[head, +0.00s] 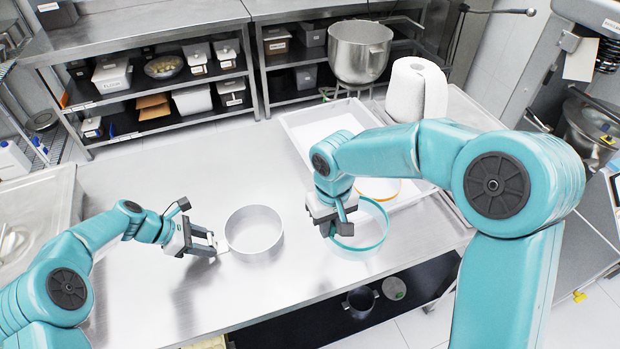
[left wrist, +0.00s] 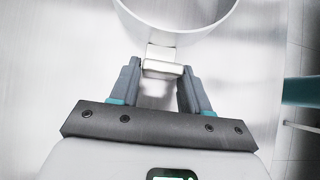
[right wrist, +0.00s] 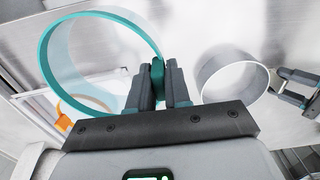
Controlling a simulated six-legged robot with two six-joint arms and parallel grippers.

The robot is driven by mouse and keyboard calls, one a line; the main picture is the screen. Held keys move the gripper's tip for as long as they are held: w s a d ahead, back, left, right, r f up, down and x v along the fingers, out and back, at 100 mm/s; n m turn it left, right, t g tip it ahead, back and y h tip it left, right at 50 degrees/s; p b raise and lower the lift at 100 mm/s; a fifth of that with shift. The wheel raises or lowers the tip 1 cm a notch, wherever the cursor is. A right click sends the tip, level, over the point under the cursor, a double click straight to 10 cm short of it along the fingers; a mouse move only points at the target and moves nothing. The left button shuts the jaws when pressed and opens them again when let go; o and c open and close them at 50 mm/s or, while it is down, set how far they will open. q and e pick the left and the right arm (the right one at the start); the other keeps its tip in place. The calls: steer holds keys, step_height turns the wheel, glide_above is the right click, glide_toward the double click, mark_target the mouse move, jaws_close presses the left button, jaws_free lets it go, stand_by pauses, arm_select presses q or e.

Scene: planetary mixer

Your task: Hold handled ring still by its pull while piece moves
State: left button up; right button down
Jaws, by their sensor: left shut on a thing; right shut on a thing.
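The grey metal handled ring (head: 255,214) stands on the steel table, left of centre. My left gripper (head: 217,246) is shut on its small pull on the ring's left side. The pull (left wrist: 163,56) sits between the fingertips in the left wrist view. My right gripper (head: 338,230) is shut on the rim of a clear ring with a teal edge (head: 366,247), right of the handled ring and apart from it. The teal rim also shows in the right wrist view (right wrist: 46,52). I cannot tell whether this ring touches the table.
A white tray (head: 296,133) lies behind the right gripper, with an orange-edged ring (head: 380,188) in it. A paper roll (head: 417,90) and a steel mixer bowl (head: 360,52) stand at the back. The table left of and behind the handled ring is clear.

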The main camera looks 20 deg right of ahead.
steer(key=n, duration=0.3)
steer(key=shift+s+d+r, duration=0.1)
steer(key=w+a+r+n, duration=0.1)
steer(key=w+a+n, duration=0.2)
steer(key=a+n, duration=0.3)
steer(key=w+a+r+n, duration=0.1)
steer(key=w+a+n, duration=0.3)
steer(key=n, duration=1)
steer(key=shift+w+a, duration=0.2)
steer(key=shift+a, duration=0.9)
steer(key=shift+f, duration=0.15)
steer(key=shift+f, duration=2.45)
